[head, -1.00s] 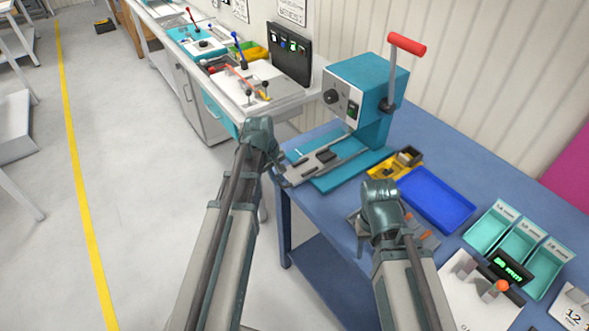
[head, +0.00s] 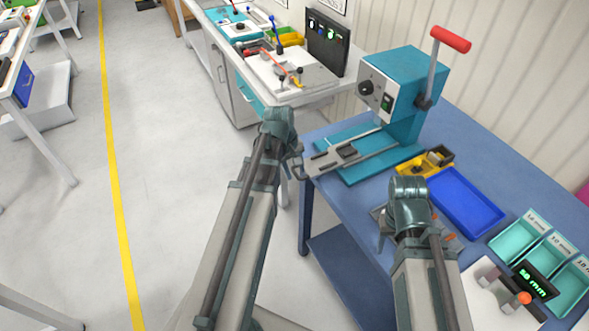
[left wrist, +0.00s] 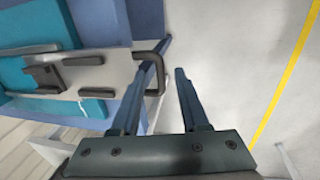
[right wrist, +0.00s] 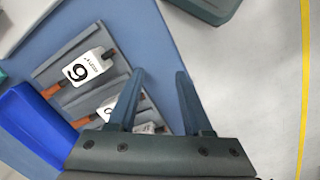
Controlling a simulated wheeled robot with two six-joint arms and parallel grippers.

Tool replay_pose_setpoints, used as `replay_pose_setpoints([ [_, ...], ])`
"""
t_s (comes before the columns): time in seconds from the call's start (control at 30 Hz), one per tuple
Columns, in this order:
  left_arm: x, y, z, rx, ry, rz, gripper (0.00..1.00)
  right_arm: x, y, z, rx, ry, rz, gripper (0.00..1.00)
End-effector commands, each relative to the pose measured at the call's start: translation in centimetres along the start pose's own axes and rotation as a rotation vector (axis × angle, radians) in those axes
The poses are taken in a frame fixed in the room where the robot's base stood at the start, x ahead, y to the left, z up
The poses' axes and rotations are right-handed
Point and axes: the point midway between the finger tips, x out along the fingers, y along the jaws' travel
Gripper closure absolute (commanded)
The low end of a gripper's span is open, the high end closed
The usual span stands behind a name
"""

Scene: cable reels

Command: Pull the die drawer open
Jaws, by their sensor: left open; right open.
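The die drawer (head: 331,161) is a flat grey slide on the teal base of the crank press (head: 403,95). Its front end sticks out past the left edge of the blue table. Its dark loop handle (left wrist: 163,72) shows in the left wrist view. My left gripper (left wrist: 164,69) is open, with its fingertips on either side of the handle's outer bar in that view; I cannot tell whether they touch it. In the head view my left wrist hides most of that gripper. My right gripper (right wrist: 160,73) is open and empty, above the table's near edge.
Below my right gripper lies a grey rack with white numbered tags (right wrist: 88,66). A blue tray (head: 465,201), a yellow bin (head: 424,163) and teal bins (head: 519,238) stand on the table. Open floor (head: 170,180) lies to the left.

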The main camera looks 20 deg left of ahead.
Motion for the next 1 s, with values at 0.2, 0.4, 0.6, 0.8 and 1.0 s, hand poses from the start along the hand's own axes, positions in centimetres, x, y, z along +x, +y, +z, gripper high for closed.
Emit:
replay_pose_setpoints([
  [0.2, -0.8, 0.0, 0.0, 0.0, 0.0, 0.0, 0.55, -0.7, 0.1, 0.0, 0.0, 0.0, 0.0, 0.5],
  [0.4, -2.7, 0.1, 0.0, -0.001, 0.0, 0.0, 0.55, -2.7, 0.3, 0.2, 0.0, 0.0, 0.0, 0.5],
  [0.6, -5.7, 0.1, 0.0, 0.0, 0.0, 0.0, 0.55, -5.6, 0.5, 0.3, -0.001, 0.0, 0.0, 0.5],
  [0.8, -8.8, 0.1, 0.0, 0.0, 0.0, 0.0, 0.55, -8.6, 0.8, 0.5, -0.002, 0.0, 0.0, 0.5],
  [1.0, -11.8, 0.1, 0.0, -0.001, 0.0, 0.0, 0.55, -11.6, 1.1, 0.7, 0.002, 0.0, -0.001, 0.5],
])
